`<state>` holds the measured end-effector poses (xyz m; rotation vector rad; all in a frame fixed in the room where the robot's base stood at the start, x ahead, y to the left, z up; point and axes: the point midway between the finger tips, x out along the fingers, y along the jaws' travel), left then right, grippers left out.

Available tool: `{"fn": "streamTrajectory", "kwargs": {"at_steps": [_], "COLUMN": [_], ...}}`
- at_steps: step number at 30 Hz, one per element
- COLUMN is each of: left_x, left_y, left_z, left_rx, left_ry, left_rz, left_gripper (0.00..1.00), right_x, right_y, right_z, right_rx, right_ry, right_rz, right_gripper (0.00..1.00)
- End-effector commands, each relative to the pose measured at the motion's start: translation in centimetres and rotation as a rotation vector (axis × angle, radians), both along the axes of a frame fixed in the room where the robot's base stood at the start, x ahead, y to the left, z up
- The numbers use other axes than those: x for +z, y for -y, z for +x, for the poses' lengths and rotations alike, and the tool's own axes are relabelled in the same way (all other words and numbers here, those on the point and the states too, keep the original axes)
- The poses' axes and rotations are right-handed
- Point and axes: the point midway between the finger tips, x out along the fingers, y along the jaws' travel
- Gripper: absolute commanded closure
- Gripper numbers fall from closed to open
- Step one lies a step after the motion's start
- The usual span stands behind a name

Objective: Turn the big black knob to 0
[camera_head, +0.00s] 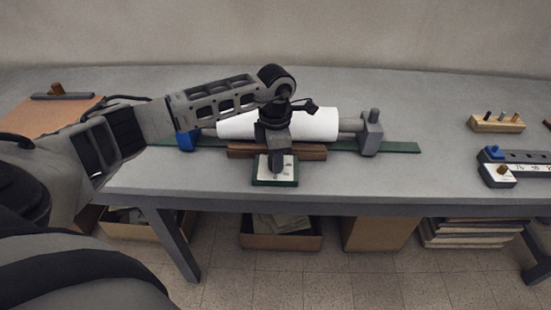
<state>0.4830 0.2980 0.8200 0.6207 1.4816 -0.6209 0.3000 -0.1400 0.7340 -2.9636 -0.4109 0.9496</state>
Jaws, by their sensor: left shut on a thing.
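My left arm reaches in from the left, and my left gripper (277,170) points down over a small white dial plate with a dark green edge (292,181). The plate lies near the front edge of the grey table, in front of a wooden block. The gripper is shut on the big black knob at the middle of the plate. The fingers hide most of the knob, so its pointer and the number it points at cannot be read. My right gripper is not in view.
Just behind stands a white roll (316,125) between a blue support (186,140) and a grey one (371,135), on a green strip (405,147). At right are a wooden peg block (497,124) and a numbered panel (525,170). The table between is clear.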

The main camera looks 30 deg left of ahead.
Motion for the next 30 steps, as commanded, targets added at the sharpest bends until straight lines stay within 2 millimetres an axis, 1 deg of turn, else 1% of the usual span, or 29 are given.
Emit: {"fn": "streamTrajectory", "kwargs": {"at_steps": [6,18,19,20,21,30], "left_x": [0.08,0.13,0.13,0.13,0.12,0.15], "left_y": [0.01,0.04,0.03,0.03,0.04,0.01], "left_z": [0.07,0.08,0.08,0.08,0.08,0.06], "left_rx": [-0.041,-0.048,-0.048,-0.048,-0.048,-0.046], "left_ry": [0.003,0.003,0.003,0.004,0.003,0.002], "left_rz": [-0.001,-0.002,-0.002,-0.001,-0.002,-0.001], "left_gripper": [0.89,0.89,0.63,0.55,0.44,0.44], "right_x": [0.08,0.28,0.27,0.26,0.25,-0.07], "right_y": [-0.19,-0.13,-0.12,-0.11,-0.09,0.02], "right_z": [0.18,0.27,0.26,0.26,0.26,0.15], "right_rx": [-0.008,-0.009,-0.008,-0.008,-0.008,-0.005], "right_ry": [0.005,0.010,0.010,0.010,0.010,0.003], "right_rz": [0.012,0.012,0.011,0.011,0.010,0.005], "right_gripper": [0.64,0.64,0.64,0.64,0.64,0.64]}}
